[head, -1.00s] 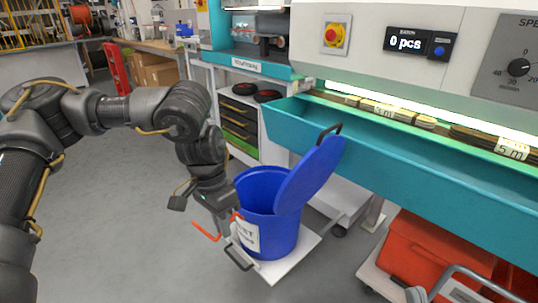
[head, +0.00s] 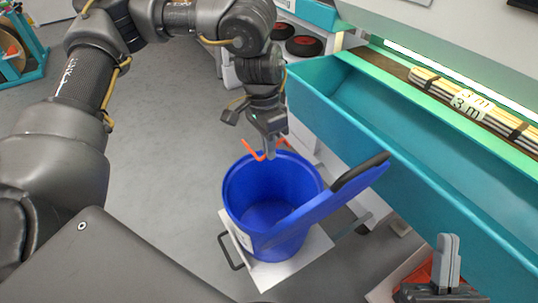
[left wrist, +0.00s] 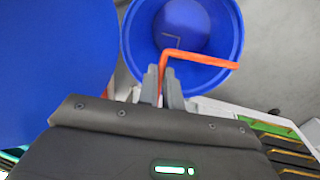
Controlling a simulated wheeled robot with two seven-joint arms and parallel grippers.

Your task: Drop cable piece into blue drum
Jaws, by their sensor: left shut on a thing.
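The orange bent cable piece (head: 252,151) is held in my left gripper (head: 270,154), which is shut on it over the far rim of the blue drum (head: 236,205). In the left wrist view the cable piece (left wrist: 200,58) sticks out of the fingers (left wrist: 163,88) and bends right across the drum's mouth (left wrist: 238,40). The drum is open and its visible floor looks empty. Its blue lid (head: 325,205) is tilted up on the right side. My right gripper (head: 447,262) is at the bottom right, its fingers together and empty.
The drum stands on a white wheeled platform (head: 300,262) with a black handle. A long teal trough (head: 400,140) runs along the machine to the right. Bundled pieces (head: 465,100) lie on the shelf above it. Grey floor is clear left of the drum.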

